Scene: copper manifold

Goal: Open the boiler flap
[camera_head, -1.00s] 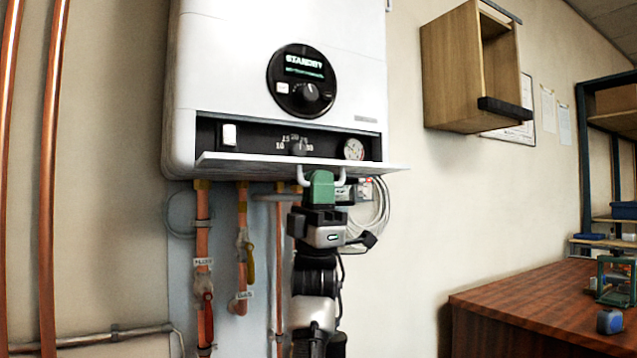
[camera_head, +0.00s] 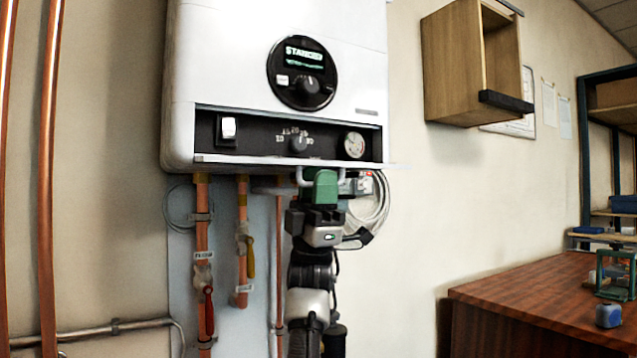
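The white boiler (camera_head: 220,60) hangs on the wall. Its flap (camera_head: 250,161) is swung down and seen nearly edge-on, about level, along the bottom of the boiler. The recess behind it shows a white rocker switch (camera_head: 228,129), a knob (camera_head: 298,145) and a round gauge (camera_head: 354,145). My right gripper (camera_head: 319,180), with green fingers, is up from below at the flap's white handle (camera_head: 300,178). The fingers cover the handle's middle and appear closed on it. My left gripper is not in view.
Copper pipes with valves (camera_head: 206,270) and a coiled grey cable (camera_head: 375,205) hang below the boiler, close to my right arm. An open wooden wall cabinet (camera_head: 455,70) is at right, above a wooden bench (camera_head: 530,300). Wall between is clear.

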